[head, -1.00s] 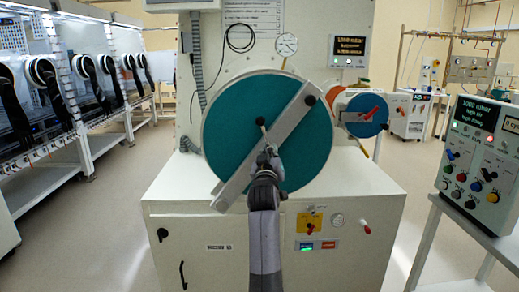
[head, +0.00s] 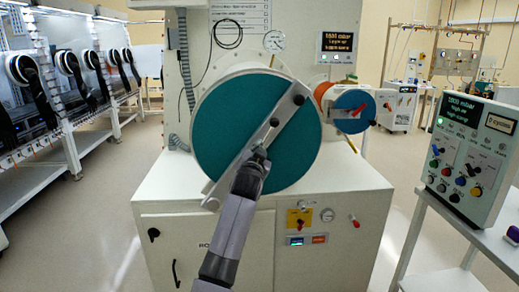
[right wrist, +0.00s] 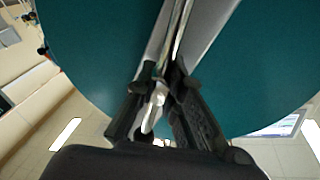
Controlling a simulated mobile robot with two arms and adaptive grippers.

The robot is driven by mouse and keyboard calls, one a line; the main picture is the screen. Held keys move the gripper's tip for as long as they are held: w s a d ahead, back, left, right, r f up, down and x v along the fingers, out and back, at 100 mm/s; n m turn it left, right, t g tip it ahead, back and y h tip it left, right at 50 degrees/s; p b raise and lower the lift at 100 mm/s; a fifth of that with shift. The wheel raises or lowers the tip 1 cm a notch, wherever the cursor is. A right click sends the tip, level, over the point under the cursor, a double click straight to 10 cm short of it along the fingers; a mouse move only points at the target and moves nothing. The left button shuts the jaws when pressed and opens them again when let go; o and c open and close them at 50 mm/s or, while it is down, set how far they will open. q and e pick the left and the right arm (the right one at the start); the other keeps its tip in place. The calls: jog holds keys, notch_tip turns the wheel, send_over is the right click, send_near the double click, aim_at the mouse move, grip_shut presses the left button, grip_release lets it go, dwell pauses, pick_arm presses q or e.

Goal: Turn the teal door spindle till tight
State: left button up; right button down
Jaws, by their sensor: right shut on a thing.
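The teal round door (head: 232,112) faces me on the white chamber, with a grey bar lying across it at a slant. The spindle's metal handle (right wrist: 156,104) is at the middle of the bar. My right gripper (head: 259,154) is at the door's middle, shut on the spindle handle. In the right wrist view, my right gripper's dark fingers (right wrist: 160,92) stand on both sides of the metal handle, close to the bar. The gripper hides much of the spindle in the head view. My left gripper is not in view.
A smaller blue door (head: 350,125) with a red handle is right of the teal door. A pressure gauge (head: 275,41) sits above. A control box (head: 470,150) stands on a side table at right. Gloveboxes (head: 40,120) line the left. Floor between is clear.

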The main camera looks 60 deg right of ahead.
jog(key=shift+m, duration=0.4)
jog(key=c, duration=1.7)
grip_release()
jog(key=shift+o, duration=0.2)
jog(key=v, duration=0.7)
jog(key=shift+a, duration=0.25)
jog(key=shift+s, duration=0.1)
